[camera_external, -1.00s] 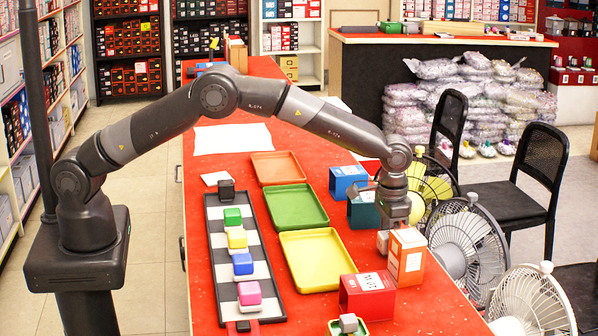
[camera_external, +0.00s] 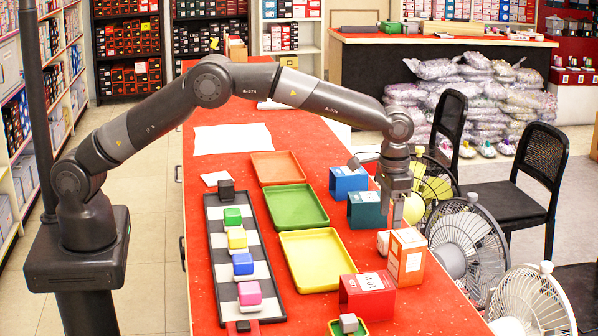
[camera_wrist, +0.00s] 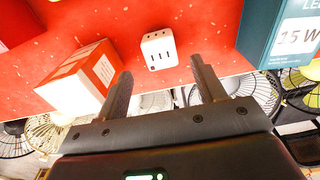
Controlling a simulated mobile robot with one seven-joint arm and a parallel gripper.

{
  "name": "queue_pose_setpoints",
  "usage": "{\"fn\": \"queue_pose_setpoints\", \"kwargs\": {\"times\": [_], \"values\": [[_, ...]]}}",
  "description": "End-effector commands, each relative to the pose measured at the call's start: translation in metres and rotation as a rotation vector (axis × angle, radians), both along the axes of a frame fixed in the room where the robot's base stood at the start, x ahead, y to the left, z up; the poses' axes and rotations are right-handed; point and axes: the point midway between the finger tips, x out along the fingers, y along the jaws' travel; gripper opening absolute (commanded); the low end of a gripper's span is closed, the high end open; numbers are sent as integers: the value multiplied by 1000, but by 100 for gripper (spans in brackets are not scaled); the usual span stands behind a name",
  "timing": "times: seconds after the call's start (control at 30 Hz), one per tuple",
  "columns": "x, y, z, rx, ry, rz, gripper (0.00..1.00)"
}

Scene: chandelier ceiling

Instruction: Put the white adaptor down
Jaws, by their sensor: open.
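The white adaptor (camera_external: 383,242) stands on the red table near its right edge, just left of an orange-and-white box (camera_external: 406,257). In the wrist view the adaptor (camera_wrist: 159,49) shows its slots and lies beyond the fingertips, roughly between their lines. My gripper (camera_external: 397,219) is above the table, higher than the adaptor, with its fingers pointing down. In the wrist view my gripper (camera_wrist: 160,72) has its two fingers spread apart with nothing between them.
The orange-and-white box (camera_wrist: 83,77) and a teal box (camera_wrist: 281,32) flank the adaptor closely. A red box (camera_external: 367,294) is nearer the front. Yellow (camera_external: 316,260), green (camera_external: 296,207) and orange (camera_external: 277,168) trays lie to the left. Fans (camera_external: 468,245) stand beyond the right edge.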

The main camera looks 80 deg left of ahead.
Motion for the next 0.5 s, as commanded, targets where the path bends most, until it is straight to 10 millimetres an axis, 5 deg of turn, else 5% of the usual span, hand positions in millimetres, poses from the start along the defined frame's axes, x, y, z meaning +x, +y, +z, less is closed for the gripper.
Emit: {"fn": "queue_pose_setpoints", "kwargs": {"times": [0.5], "values": [[-8,11,76,-6,-19,3,63]]}}
